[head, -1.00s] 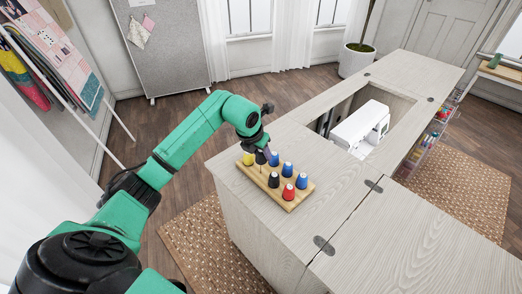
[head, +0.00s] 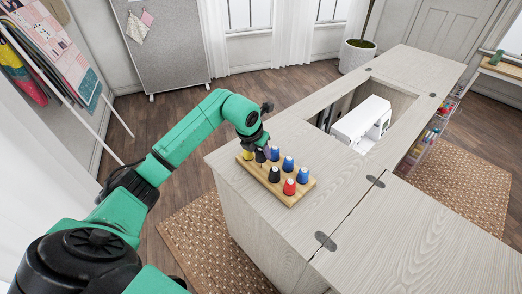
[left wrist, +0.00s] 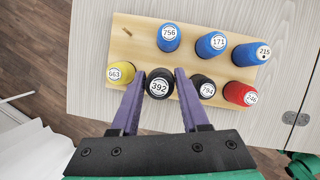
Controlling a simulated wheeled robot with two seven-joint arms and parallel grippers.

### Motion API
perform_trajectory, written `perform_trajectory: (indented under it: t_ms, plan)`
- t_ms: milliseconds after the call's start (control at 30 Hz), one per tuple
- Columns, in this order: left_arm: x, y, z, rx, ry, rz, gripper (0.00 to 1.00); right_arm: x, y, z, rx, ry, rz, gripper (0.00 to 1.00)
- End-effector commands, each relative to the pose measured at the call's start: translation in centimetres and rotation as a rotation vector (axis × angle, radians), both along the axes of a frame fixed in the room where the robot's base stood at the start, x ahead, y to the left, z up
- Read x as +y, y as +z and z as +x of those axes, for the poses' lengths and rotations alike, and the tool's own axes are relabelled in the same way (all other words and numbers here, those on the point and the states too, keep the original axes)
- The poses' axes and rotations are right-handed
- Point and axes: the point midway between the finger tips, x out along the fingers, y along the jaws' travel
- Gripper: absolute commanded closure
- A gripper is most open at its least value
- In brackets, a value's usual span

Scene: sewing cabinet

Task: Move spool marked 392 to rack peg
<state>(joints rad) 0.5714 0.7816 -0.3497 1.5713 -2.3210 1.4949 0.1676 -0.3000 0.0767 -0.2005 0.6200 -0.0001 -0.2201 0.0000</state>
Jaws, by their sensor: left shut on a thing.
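The spool marked 392 (left wrist: 160,84) is black with a white label. It is in the near row, between the yellow spool 663 and another black spool. My left gripper (left wrist: 160,88) has its purple fingers on both sides of it and is shut on it. Its label looks larger than its neighbours', so it seems nearer the camera; whether it is clear of its peg I cannot tell. The wooden rack (left wrist: 134,52) has a bare peg (left wrist: 127,31) at the far left corner. In the head view my left gripper (head: 262,146) is over the rack's left end. My right gripper is out of view.
The yellow spool (left wrist: 121,72) and black spool (left wrist: 203,86) flank 392 closely. A red spool (left wrist: 240,94) ends this row; several blue spools, one marked 756 (left wrist: 168,38), fill the far row. A white sewing machine (head: 362,122) sits in the cabinet opening. The cabinet top (head: 400,215) is otherwise clear.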

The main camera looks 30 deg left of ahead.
Motion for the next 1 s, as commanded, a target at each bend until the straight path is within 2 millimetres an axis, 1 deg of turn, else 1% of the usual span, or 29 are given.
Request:
perform_trajectory:
  t_ms: [33, 667, 933, 967, 1000]
  plan:
    - [0.0, -0.3, 0.0, 0.000, 0.000, 0.000, 1.00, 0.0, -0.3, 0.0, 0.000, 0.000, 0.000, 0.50]
    - [0.0, -2.3, 0.0, 0.000, 0.000, 0.000, 1.00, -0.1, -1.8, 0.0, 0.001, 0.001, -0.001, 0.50]
    - [0.0, -2.3, 0.0, 0.000, 0.000, 0.000, 1.00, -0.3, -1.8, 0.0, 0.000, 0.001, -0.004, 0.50]
    - [0.0, -2.3, 0.0, 0.000, 0.000, 0.000, 0.48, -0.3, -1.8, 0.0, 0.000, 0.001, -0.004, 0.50]
    - [0.0, -2.3, 0.0, 0.000, 0.000, 0.000, 0.32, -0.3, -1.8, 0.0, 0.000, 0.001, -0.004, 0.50]
